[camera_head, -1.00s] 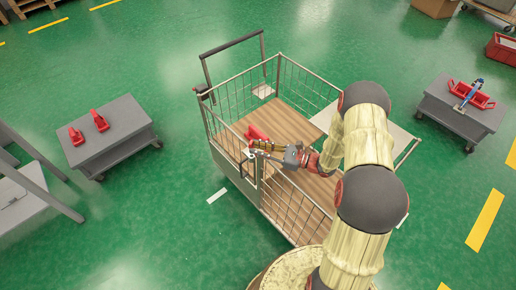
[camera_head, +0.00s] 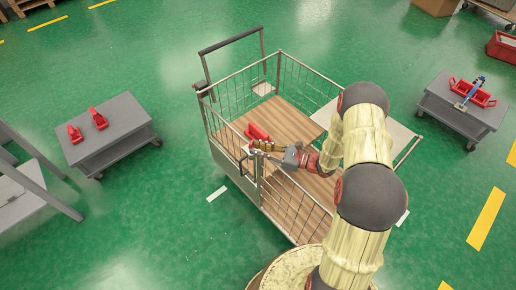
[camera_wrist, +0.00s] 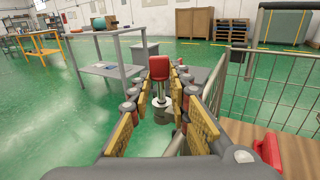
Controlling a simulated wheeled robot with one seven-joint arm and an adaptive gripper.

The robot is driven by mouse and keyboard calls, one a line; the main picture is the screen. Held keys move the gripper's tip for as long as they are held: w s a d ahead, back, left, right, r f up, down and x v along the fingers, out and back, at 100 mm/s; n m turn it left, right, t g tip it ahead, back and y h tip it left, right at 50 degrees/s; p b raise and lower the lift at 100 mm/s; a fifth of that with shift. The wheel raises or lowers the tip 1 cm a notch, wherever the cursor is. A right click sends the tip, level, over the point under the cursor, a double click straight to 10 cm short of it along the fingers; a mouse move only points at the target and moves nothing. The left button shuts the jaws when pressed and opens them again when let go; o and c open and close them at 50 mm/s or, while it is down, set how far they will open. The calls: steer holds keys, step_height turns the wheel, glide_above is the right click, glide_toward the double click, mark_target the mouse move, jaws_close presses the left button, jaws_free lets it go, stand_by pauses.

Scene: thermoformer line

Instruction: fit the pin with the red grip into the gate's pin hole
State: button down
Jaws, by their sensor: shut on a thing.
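The pin with the red grip (camera_wrist: 159,68) stands roughly upright between my fingertips in the wrist view, red grip on top and a bright metal shaft below. My gripper (camera_wrist: 161,98) is shut on the pin around its metal part, below the red grip. In the head view my gripper (camera_head: 254,151) is at the top of the wire cart's near-left side, by a corner post and a dark bracket. I take this side to be the gate (camera_head: 232,171). The pin hole is not discernible, and I cannot tell whether the pin's lower end is in it.
The wire cart has a wooden floor (camera_head: 272,112) with a red object (camera_head: 257,131) on it. A grey trolley (camera_head: 122,138) with two red items stands left.

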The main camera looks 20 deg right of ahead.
steer(key=shift+f+b, duration=0.65)
steer(key=shift+f, duration=0.35)
steer(key=c, duration=1.6)
jaws_free()
steer(key=shift+s+d, duration=0.1)
steer(key=v, duration=1.1)
steer(key=shift+s+d, duration=0.2)
steer(key=shift+d, duration=0.15)
steer(key=o, duration=0.4)
steer(key=shift+c, duration=0.2)
steer(key=o, duration=0.7)
steer(key=shift+o, duration=0.5)
